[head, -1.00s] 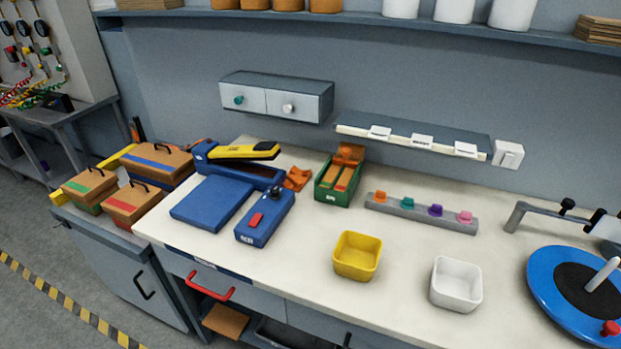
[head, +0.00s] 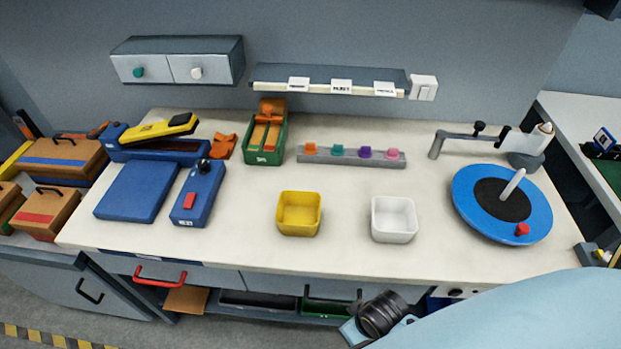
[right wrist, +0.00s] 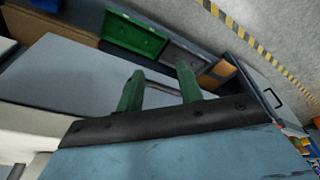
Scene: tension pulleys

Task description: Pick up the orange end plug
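The orange end plug (head: 311,149) sits at the left end of a grey rack (head: 350,159) towards the back of the table. Teal (head: 337,150), purple (head: 365,152) and pink (head: 392,154) plugs stand in a row to its right. My right gripper (right wrist: 160,85) shows two green fingers apart with nothing between them, in the right wrist view. It is low in front of the table, well away from the rack. My left gripper is out of view.
A yellow bin (head: 299,214) and a white bin (head: 394,219) stand in front of the rack. A green box (head: 265,147) is left of it. A blue turntable (head: 502,204) is at the right. The table between the rack and bins is clear.

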